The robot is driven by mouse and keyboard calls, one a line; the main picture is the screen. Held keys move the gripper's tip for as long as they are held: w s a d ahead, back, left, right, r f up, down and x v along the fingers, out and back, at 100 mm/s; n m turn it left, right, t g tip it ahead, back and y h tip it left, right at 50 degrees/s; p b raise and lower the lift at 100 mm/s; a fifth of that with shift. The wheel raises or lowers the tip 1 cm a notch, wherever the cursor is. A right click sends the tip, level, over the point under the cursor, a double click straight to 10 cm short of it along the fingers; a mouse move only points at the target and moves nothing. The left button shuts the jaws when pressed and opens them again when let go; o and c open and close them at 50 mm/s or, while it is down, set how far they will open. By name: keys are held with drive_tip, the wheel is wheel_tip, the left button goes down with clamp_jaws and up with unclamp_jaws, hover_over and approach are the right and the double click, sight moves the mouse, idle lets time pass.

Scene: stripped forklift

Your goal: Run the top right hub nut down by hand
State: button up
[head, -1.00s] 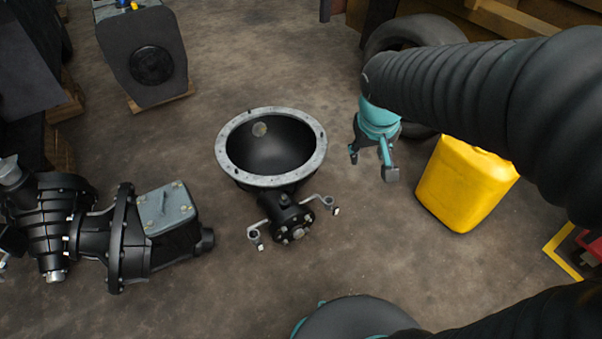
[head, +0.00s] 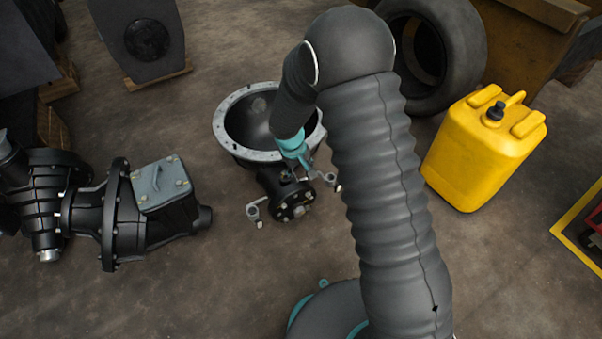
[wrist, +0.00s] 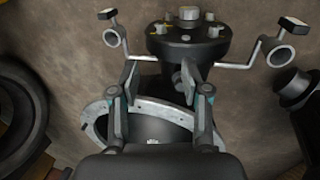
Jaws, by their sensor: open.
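The hub (head: 293,203) is a black round flange with several pale nuts around its rim and a silver centre stub, at the front of a bowl-shaped housing (head: 230,148). In the wrist view the hub (wrist: 190,42) is at the top, with the nuts standing on its face. I cannot tell for certain which nut is the top right one; my gripper partly hides the hub's upper side in the head view. My gripper (wrist: 162,78) is open and empty, its fingers spread over the housing just behind the hub. It also shows in the head view (head: 300,167), seemingly above the hub's neck.
Two bent arms with ring ends flank the hub, the left one (head: 255,209) clear of my gripper. A black gearbox (head: 118,225) lies at left. A yellow canister (head: 485,150) and tyre (head: 455,60) stand at right. Floor before the hub is open.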

sight(308, 194)
drive_tip(key=b+x, duration=0.2)
drive_tip(key=x, duration=1.2)
drive_tip(key=shift+a+f, duration=0.1)
clamp_jaws()
drive_tip(key=shift+c, duration=1.2)
unclamp_jaws()
drive_tip(key=f+b, duration=0.1)
drive_tip(key=b, duration=0.3)
drive_tip(key=shift+s+h, duration=0.1)
drive_tip(key=shift+h, duration=0.2)
drive_tip(key=shift+r+t, duration=0.3)
drive_tip(key=shift+r+t+h, duration=0.2)
drive_tip(key=shift+t+h, duration=0.3)
drive_tip(key=shift+h, duration=0.4)
